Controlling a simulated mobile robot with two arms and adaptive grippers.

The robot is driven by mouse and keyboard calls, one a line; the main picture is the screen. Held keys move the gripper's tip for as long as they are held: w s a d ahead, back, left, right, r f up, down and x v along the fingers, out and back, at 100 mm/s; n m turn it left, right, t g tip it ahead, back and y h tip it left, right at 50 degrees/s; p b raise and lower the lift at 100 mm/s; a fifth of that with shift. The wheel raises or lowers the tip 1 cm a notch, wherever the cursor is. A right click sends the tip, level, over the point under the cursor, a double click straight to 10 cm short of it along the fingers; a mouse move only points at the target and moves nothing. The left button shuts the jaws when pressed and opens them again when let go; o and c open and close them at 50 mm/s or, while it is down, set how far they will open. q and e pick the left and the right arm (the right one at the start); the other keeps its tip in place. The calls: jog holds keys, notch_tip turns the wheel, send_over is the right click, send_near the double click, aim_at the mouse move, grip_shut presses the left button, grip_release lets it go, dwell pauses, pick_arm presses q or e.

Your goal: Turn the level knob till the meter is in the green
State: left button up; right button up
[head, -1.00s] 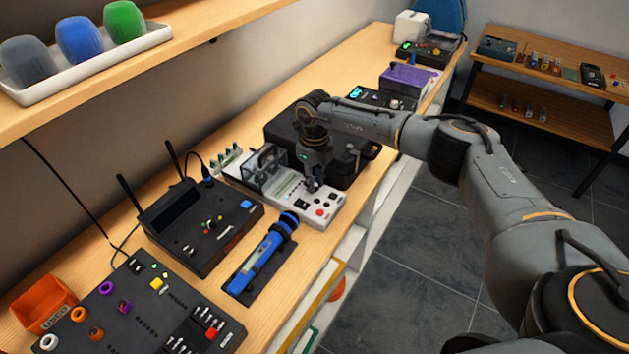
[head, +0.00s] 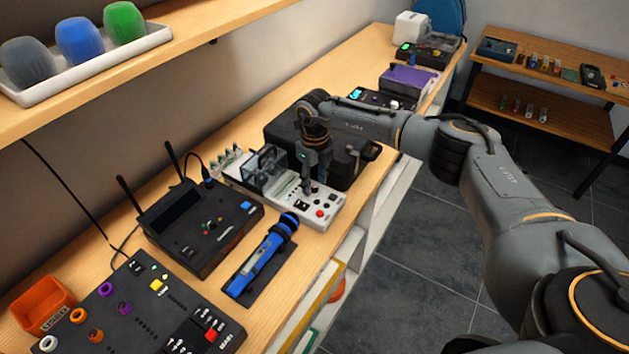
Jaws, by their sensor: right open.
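A white instrument (head: 328,198) with a clear-covered block, a red button and small dark controls lies on the wooden bench in the head view. My right gripper (head: 307,190) points down over its control face, close to the dark controls. The gripper is open, but its fingers are small and dark here. I cannot tell whether it touches a knob; the level knob is not clearly seen and may be hidden by the fingers. The meter's reading and any green zone are too small to tell. My left gripper is not in view.
A black case (head: 284,132) stands right behind the white instrument. A black wireless receiver (head: 190,245) and a blue microphone (head: 262,258) on a dark base lie to the left and front. A mixer (head: 140,310) and an orange bin (head: 43,305) are nearer.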

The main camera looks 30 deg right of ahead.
aim_at(314, 186)
notch_tip(314, 186, up, 12)
jog(key=shift+f, duration=0.15)
dwell(0.6)
